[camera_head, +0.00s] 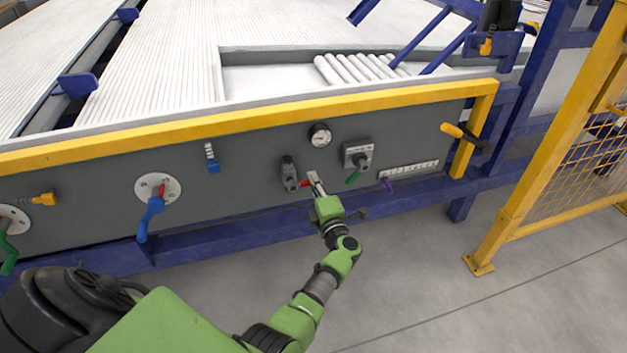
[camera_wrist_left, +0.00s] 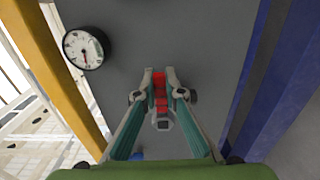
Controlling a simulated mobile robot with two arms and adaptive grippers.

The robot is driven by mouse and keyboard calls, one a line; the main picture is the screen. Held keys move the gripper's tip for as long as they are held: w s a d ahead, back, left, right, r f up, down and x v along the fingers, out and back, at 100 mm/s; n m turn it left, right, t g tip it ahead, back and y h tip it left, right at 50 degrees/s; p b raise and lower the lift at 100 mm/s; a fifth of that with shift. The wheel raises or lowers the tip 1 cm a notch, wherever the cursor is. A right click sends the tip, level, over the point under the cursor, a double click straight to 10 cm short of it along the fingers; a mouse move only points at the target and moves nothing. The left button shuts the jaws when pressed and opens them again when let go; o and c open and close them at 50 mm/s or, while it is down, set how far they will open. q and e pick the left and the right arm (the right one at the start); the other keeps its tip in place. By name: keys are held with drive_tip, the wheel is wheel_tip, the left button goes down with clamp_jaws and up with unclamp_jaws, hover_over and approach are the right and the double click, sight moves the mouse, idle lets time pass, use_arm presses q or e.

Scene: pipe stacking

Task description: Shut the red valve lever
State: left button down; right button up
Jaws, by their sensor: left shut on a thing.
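The red valve lever (camera_head: 305,184) sticks out to the right from a dark grey valve body (camera_head: 289,172) on the grey panel. My left gripper (camera_head: 314,180) reaches up to the panel from below and is at the lever. In the left wrist view, the red lever (camera_wrist_left: 160,92) lies between the two fingers of my left gripper (camera_wrist_left: 160,84), which are shut on it. A grey valve part (camera_wrist_left: 163,122) shows below the lever there. The fingers hide part of the lever in the head view. My right gripper is not in view.
A round gauge (camera_head: 320,135) sits above the lever. A blue lever (camera_head: 150,218) is to the left. A yellow rail (camera_head: 250,122) runs along the panel top.

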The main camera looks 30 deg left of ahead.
use_arm(q)
drive_tip(key=shift+d+f, duration=0.1)
drive_tip(key=shift+f, duration=0.1)
drive_tip(key=c, duration=2.1)
unclamp_jaws()
drive_tip(key=shift+r, duration=0.1)
